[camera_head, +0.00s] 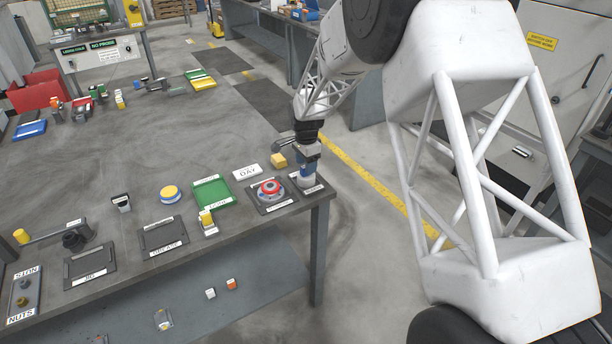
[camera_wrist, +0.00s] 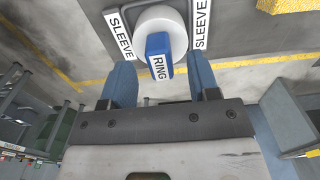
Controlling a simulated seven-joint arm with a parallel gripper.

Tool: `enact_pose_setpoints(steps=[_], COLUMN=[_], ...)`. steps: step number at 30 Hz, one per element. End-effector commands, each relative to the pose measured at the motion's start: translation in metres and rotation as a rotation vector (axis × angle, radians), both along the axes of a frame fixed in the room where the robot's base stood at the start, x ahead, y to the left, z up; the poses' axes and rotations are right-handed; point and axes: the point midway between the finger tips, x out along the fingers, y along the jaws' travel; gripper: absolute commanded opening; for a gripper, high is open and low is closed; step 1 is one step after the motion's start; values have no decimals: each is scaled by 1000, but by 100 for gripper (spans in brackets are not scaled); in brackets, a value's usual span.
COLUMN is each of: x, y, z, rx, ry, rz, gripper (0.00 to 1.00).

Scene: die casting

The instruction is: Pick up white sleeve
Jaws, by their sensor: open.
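The white sleeve (camera_wrist: 176,24) shows as a round white part between two SLEEVE labels in the wrist view. In the head view the sleeve (camera_head: 306,181) stands on a dark labelled plate (camera_head: 316,188) at the table's right corner. A blue piece labelled RING (camera_wrist: 158,62) overlaps the sleeve in the wrist view; I cannot tell how they are joined. My gripper (camera_wrist: 161,80) is open, with its blue fingers on either side of the blue piece and apart from it. In the head view my gripper (camera_head: 307,160) is right above the sleeve. The fingertips are partly hidden there.
Left of the sleeve, a red round part (camera_head: 269,187) sits on another dark plate. A yellow block (camera_head: 278,160) lies close behind, with a white labelled block (camera_head: 246,173) and a green tray (camera_head: 212,191) further left. The table's right edge is very near.

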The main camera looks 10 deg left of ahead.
Motion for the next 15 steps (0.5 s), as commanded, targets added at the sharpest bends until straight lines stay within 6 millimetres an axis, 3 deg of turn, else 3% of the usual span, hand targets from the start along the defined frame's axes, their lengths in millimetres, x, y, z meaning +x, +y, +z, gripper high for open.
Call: enact_pose_setpoints(steps=[6,15], x=[0,0], y=[0,0], z=[-21,-24], rx=[1,1], ry=[-1,-1], rz=[1,1], gripper=[55,55])
